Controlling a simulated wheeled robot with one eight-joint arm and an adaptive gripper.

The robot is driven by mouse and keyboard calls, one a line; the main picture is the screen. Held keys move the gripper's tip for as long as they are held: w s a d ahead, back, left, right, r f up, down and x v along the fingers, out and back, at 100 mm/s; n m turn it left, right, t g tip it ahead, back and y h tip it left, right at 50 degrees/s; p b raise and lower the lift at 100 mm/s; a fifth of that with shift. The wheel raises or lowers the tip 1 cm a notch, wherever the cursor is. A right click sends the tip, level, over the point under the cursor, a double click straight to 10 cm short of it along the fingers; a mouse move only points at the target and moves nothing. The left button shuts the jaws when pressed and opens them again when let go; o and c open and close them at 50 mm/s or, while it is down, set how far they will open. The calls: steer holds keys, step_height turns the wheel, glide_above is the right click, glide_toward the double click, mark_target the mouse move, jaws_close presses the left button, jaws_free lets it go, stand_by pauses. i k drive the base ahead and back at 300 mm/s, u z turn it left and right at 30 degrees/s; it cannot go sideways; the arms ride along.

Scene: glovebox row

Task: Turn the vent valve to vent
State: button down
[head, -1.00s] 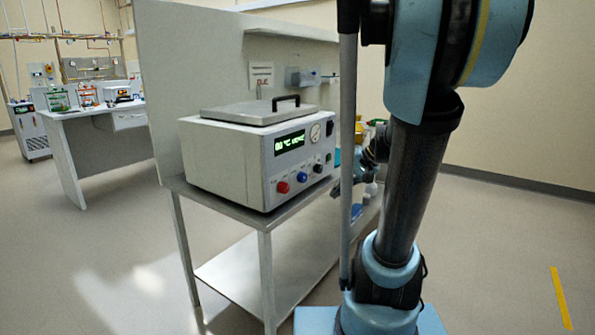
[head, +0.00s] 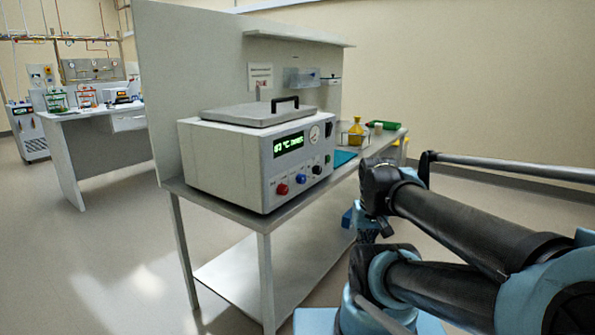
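A white-grey box-shaped apparatus (head: 225,160) with a flat lid and black handle stands on a steel bench. Its front panel has a green lit display (head: 289,145), a round gauge (head: 314,133), a red knob (head: 282,189), a blue knob (head: 301,179) and a black knob (head: 316,169). I cannot read which of these is the vent valve. My gripper (head: 366,228) hangs below my dark wrist, right of the apparatus and in front of the bench, apart from the knobs. Its fingers are too small and partly hidden to show whether they are open.
The bench (head: 250,221) has a lower shelf (head: 270,272) and a tall back panel. Behind the apparatus on the bench stand a yellow flask-like item (head: 356,132) and a green item (head: 383,125). A white table (head: 75,113) stands far left. Floor is clear at left.

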mark_target(300, 178)
steer(key=u, duration=0.6)
steer(key=k, duration=1.9)
steer(key=z, duration=0.55)
steer(key=i, duration=1)
steer(key=u, duration=0.05)
